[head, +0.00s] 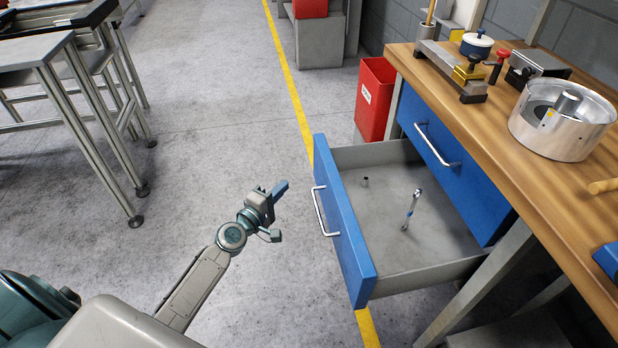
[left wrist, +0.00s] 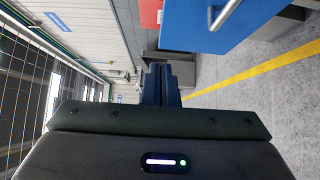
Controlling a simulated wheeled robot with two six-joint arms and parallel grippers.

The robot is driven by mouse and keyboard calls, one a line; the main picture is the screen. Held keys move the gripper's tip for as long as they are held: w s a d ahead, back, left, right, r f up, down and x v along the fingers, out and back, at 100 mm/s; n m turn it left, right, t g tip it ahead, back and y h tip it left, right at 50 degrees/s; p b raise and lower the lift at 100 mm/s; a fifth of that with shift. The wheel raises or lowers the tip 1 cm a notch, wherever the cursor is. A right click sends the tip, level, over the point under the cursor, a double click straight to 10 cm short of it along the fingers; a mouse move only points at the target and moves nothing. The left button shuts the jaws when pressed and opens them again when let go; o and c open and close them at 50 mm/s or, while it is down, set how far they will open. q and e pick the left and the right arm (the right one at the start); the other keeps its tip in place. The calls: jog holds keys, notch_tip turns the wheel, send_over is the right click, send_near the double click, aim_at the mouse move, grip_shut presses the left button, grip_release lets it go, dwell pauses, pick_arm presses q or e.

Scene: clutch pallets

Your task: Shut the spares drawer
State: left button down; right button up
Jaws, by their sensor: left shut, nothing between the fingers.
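The spares drawer stands pulled out from the workbench, its blue front (head: 346,222) facing left with a silver bar handle (head: 325,211). Inside it lie a wrench (head: 411,209) and a small dark part (head: 365,181). My left gripper (head: 281,188) is shut and empty, a short way left of the drawer front and not touching it. In the left wrist view the shut fingers (left wrist: 161,84) point ahead, and a blue front (left wrist: 215,22) with a silver handle (left wrist: 226,12) shows above them to the right. My right gripper is not in view.
A second blue drawer (head: 455,168) in the wooden workbench (head: 455,105) is shut. A red bin (head: 375,98) stands beyond the open drawer. Metal tables (head: 40,50) stand at the left. The floor between them and the drawer is clear, with a yellow line (head: 289,75).

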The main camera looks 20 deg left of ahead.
pick_arm(q)
send_near(322, 160)
jog(key=w+a, duration=0.2)
jog(key=w, duration=0.1)
jog(key=shift+w+d+r+p, duration=0.1)
jog(key=shift+w+d+p, duration=0.15)
jog(key=shift+w+d, duration=0.45)
jog(key=shift+w+d+r+p, duration=0.1)
jog(key=shift+w+d+p, duration=0.15)
jog(key=shift+w+d, duration=0.45)
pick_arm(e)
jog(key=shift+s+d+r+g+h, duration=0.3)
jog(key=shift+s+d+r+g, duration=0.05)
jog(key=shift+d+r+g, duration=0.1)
pick_arm(q)
jog(key=shift+d, duration=0.25)
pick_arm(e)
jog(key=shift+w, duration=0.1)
